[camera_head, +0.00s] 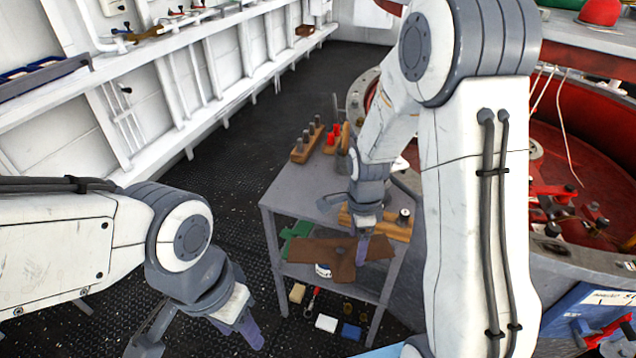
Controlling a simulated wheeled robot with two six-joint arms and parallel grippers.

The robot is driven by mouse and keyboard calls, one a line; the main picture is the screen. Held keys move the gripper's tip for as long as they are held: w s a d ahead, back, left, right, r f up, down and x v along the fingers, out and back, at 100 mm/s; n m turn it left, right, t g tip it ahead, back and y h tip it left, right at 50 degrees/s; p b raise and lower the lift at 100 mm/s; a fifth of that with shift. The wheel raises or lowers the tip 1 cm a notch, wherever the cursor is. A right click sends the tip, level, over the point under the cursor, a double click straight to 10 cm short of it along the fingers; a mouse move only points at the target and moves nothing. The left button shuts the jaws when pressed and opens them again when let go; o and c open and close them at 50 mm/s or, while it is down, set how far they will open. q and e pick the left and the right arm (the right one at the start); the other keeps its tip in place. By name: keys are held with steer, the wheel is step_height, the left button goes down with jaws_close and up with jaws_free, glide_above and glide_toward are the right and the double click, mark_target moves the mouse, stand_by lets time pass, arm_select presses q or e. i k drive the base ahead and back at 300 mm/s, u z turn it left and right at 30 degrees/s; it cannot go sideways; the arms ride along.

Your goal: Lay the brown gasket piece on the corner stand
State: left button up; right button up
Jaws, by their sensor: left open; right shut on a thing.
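The brown gasket piece (318,251) is a flat, irregular shape. My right gripper (362,246) is shut on its right part and holds it near the front edge of a grey metal stand (300,191), which looks like the corner stand. In the picture the gasket overlaps the space below the top; I cannot tell whether it touches a shelf. My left gripper (237,330) is open and empty, low at the front, left of the stand.
Wooden blocks with pegs (306,147) stand on the stand's top. A green piece (297,241) and a white roll (323,270) are lower down. Small items, including a blue block (351,331), lie beneath. A large red-lined drum (590,130) is at right; dark floor is clear at left.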

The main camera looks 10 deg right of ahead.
mark_target(313, 196)
steer(key=i, duration=0.95)
